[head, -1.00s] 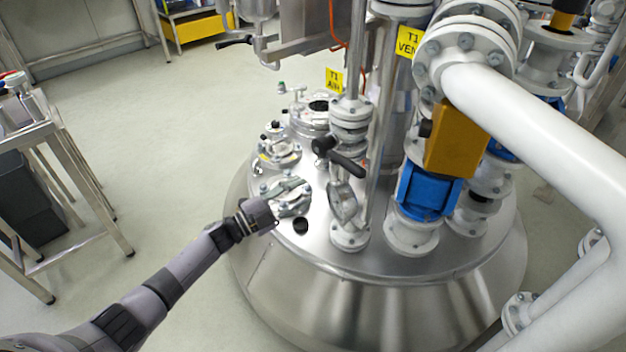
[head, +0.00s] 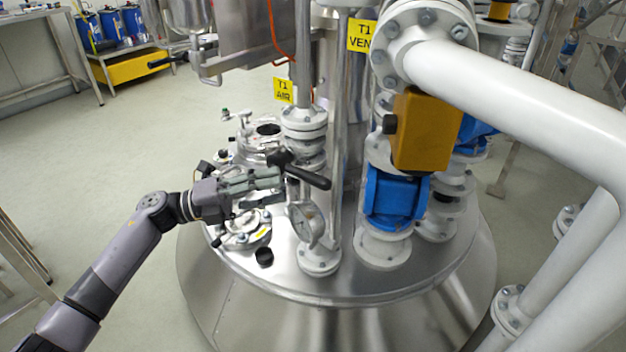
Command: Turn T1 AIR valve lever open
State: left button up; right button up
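The T1 AIR valve lever (head: 308,177) is a black handle on the white flanged pipe below the yellow T1 AIR label (head: 284,91). It slants down to the right across the pipe, above a round gauge-like fitting (head: 307,224). My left gripper (head: 279,188) comes in from the left, just left of the lever. Its grey fingers look spread apart, with nothing seen between them. The fingertips are close to the lever's left part; I cannot tell whether they touch it. My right gripper is not in view.
The steel vessel lid (head: 290,277) carries clamped ports and a black cap (head: 264,257). A blue valve (head: 395,198) with an orange actuator (head: 426,130) stands to the right, under a thick white pipe (head: 520,100). Open floor (head: 90,160) lies left.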

aim_at(314, 181)
pick_arm(q)
jog(key=d, duration=0.5)
jog(key=w+d+r, duration=0.1)
jog(key=d, duration=0.1)
jog(key=shift+w+d, duration=0.1)
jog(key=shift+d, duration=0.15)
jog(key=shift+w+d+r, duration=0.1)
jog(key=shift+d, duration=0.45)
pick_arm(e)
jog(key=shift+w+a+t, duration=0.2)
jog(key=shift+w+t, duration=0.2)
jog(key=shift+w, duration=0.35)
pick_arm(q)
jog(key=shift+c, duration=0.5)
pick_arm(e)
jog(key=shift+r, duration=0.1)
pick_arm(q)
grip_shut()
